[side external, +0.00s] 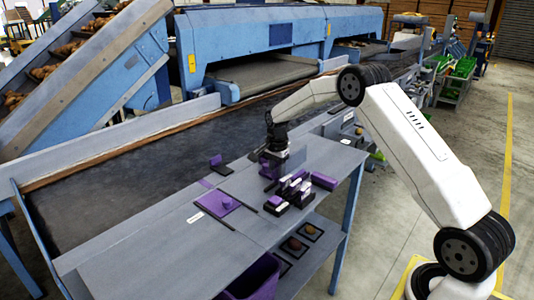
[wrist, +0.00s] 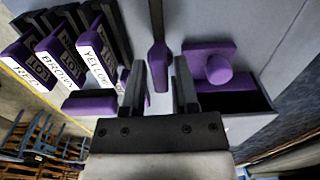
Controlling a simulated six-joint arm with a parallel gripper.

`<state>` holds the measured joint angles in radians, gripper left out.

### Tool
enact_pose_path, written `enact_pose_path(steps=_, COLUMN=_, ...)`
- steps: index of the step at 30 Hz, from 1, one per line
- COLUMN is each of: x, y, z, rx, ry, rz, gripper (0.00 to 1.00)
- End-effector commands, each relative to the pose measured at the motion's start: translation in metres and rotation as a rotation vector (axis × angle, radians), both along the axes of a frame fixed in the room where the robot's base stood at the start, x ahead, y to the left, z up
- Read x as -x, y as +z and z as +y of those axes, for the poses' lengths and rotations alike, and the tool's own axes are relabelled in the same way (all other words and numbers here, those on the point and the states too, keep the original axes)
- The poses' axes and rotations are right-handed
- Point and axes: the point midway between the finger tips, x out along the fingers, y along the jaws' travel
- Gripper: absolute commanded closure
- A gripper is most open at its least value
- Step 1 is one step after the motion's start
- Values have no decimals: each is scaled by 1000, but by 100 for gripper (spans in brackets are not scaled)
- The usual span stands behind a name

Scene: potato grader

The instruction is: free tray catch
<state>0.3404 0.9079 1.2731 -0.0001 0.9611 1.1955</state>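My gripper (wrist: 158,80) is open in the wrist view. A purple-ended lever (wrist: 158,68) on a dark bar lies between its two fingers, with gaps showing on both sides. It may be the tray catch; I cannot tell for sure. Right of it is a purple block with a round knob (wrist: 214,68), beside a dark open tray (wrist: 250,96) with purple parts. In the side view my gripper (side external: 277,153) points down at the back of the grey bench, over a purple part (side external: 268,170). Its fingertips are too small to read there.
Label blocks marked RED (wrist: 33,72), BROWN (wrist: 63,60) and YELLOW (wrist: 96,56) stand left of my gripper, with a low purple block (wrist: 90,103) close by. A purple plate with a knob (side external: 222,204) lies on the bench (side external: 150,245). The bench's front left is clear.

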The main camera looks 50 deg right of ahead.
Motion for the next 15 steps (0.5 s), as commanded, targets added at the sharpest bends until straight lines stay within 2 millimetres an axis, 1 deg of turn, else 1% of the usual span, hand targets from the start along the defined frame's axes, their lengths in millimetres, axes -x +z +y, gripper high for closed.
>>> enact_pose_path(steps=15, x=0, y=30, z=0, rx=1, ry=0, rz=-2, gripper=62)
